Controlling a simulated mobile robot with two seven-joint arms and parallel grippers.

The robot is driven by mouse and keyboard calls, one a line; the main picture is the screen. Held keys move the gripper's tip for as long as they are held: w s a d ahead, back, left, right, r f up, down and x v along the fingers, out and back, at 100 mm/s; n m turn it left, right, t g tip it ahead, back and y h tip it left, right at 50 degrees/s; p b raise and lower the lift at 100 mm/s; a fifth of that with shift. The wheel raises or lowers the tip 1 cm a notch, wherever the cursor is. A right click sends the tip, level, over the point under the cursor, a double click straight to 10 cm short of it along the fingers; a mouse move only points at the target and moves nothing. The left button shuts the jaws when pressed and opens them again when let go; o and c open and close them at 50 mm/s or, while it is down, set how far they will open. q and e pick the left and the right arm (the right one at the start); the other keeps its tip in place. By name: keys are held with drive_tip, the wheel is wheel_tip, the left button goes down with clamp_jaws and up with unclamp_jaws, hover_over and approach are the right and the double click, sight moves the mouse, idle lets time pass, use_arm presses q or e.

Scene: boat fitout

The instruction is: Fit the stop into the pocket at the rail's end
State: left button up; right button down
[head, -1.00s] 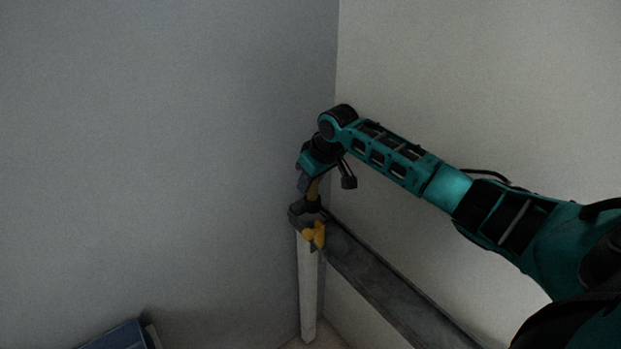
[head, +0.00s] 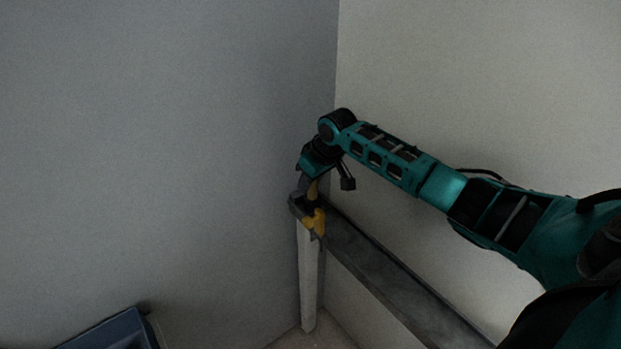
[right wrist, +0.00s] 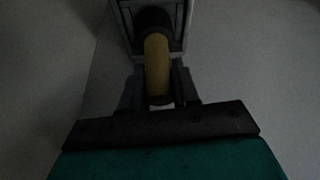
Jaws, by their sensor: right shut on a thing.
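The stop has a yellow stem (right wrist: 157,68) and a black round end (right wrist: 154,20). My right gripper (right wrist: 158,90) is shut on the stem; in the head view the gripper (head: 311,183) is above the rail's end. The grey rail (head: 385,278) runs from the lower right to the corner. Its dark end, with the pocket (head: 296,206), is at the corner, and the black end of the stop is down at it. How deep it sits is hidden. A yellow fitting (head: 314,223) is on the front of the rail end. My left gripper is out of view.
A pale post (head: 308,280) stands under the rail's end. Two walls meet close behind it, the left wall (head: 150,150) and the right wall (head: 480,90). A blue bin (head: 112,332) is at the lower left.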

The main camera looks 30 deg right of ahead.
idle(0.3)
drive_tip(key=c, duration=0.8)
unclamp_jaws()
drive_tip(key=shift+o, duration=0.2)
